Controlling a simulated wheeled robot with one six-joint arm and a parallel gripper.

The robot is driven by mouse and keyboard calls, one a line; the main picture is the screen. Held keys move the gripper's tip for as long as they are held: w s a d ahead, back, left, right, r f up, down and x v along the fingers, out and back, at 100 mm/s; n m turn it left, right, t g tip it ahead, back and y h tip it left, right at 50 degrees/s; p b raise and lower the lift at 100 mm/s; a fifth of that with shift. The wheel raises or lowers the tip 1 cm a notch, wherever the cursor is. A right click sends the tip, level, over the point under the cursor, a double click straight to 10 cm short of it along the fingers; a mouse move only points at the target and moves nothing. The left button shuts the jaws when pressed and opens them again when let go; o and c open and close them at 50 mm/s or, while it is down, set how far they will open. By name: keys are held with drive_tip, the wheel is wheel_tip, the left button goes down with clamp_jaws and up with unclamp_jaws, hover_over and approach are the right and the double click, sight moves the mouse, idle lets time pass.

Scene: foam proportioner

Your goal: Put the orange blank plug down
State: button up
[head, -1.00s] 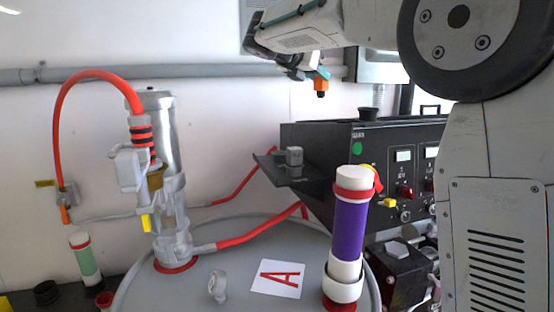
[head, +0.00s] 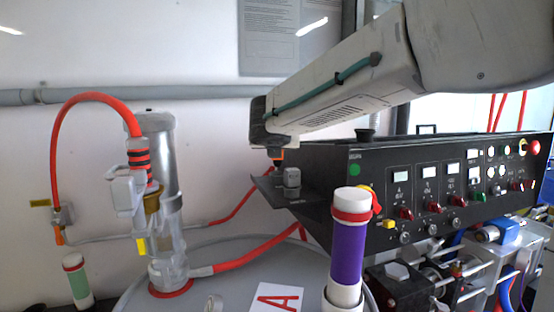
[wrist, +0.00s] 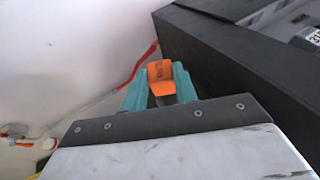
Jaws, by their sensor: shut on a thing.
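The orange blank plug (head: 278,155) hangs under my arm's end in the head view, just above the small black shelf (head: 266,188) on the console's left side. In the wrist view, the plug (wrist: 160,70) sits between two teal fingertips. My gripper (wrist: 161,78) is shut on it. Most of the fingers are hidden behind the arm's end in the head view. I cannot tell whether the plug's dark lower end touches the shelf.
A grey block (head: 292,177) stands on the shelf, close to the plug. The black control console (head: 380,165) is to the right. A purple cylinder with white ends (head: 348,250) stands in front. A clear and metal vessel with a red hose (head: 160,200) stands left.

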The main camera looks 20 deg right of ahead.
drive_tip(key=shift+f, duration=1.6)
drive_tip(key=shift+f, duration=0.15)
drive_tip(key=o, duration=1)
drive_tip(key=shift+r, duration=0.2)
drive_tip(key=v, duration=1.2)
